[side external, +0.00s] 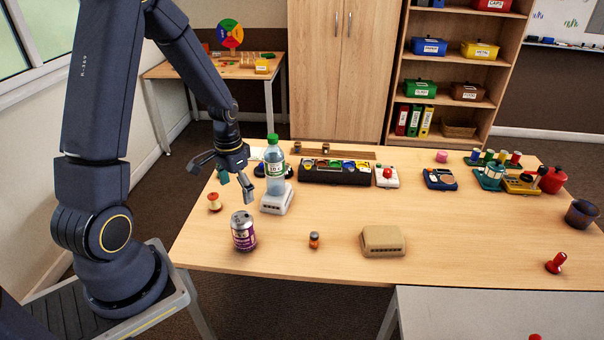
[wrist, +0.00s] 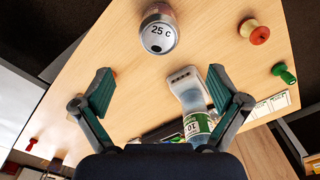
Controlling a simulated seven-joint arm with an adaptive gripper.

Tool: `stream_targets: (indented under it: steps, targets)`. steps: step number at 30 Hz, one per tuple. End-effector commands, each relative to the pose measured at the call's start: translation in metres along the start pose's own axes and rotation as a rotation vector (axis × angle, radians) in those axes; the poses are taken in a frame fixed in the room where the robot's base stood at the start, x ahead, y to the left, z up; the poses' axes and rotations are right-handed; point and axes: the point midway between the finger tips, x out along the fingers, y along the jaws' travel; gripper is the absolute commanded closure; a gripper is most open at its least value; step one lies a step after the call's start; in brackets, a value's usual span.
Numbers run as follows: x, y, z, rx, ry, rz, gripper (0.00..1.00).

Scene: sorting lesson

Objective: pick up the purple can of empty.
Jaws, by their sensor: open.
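A purple can (side external: 243,231) with a silver top stands upright near the front left edge of the table. In the wrist view the can (wrist: 158,32) shows its top, marked "25 C", beyond the fingertips and roughly centred between them. My gripper (side external: 222,178) is open and empty, above the table behind the can and close to the left of the bottle. Its two green-padded fingers (wrist: 160,85) are spread wide in the wrist view. The can is apart from both fingers.
A clear bottle with a green label (side external: 274,163) stands on a white block (side external: 277,199), close to my gripper. A wooden spool (side external: 214,202) is left of the can. A small orange jar (side external: 314,240) and a tan box (side external: 383,241) are to its right.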

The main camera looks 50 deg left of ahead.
Motion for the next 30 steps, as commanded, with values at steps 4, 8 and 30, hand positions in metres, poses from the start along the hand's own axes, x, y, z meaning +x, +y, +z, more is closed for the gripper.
stream_targets:
  steps: [4, 8, 30]
  targets:
    - [0.035, 0.002, 0.002, 0.002, -0.007, 0.004, 0.03]
    - [0.066, 0.002, 0.002, 0.003, -0.007, 0.003, 0.03]
    - [0.154, 0.001, 0.002, 0.002, 0.000, 0.000, 0.03]
